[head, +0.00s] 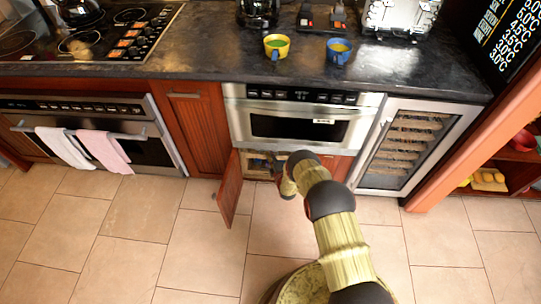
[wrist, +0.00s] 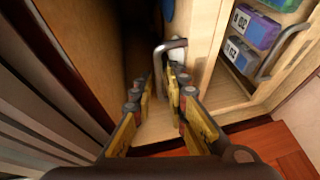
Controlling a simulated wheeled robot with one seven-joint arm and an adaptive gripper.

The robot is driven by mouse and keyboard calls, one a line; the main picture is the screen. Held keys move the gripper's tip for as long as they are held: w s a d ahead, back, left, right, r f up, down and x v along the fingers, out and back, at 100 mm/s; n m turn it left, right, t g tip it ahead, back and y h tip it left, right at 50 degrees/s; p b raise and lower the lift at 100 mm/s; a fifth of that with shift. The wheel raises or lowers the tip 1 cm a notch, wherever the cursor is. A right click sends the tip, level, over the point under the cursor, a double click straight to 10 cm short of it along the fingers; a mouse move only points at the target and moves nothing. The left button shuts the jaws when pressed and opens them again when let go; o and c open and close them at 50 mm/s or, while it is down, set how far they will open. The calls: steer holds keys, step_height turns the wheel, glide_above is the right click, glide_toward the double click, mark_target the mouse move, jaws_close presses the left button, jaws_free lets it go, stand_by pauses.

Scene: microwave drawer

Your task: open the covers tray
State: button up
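In the wrist view, a light-wood pull-out tray (wrist: 203,35) stands inside the cabinet with a curved metal handle (wrist: 172,46) on its front. I cannot read a name on it. My gripper (wrist: 161,82) has its fingers apart, with the handle's bar between or just beyond the fingertips; contact is unclear. A second wood tray (wrist: 232,85) to the right has its own metal handle (wrist: 284,52) and holds labelled boxes (wrist: 254,28). In the head view, my arm reaches to the low cabinet (head: 257,163) under the microwave and hides my gripper and most of the opening.
The cabinet's red-brown door (head: 230,187) stands open on the left, close to my arm. The microwave drawer (head: 300,122) is shut above. A glass-door wine cooler (head: 412,145) stands to the right. The tiled floor (head: 130,225) in front is clear.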

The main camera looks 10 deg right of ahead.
steer(key=shift+c, duration=0.2)
jaws_close()
steer(key=shift+s, duration=0.1)
stand_by(0.5)
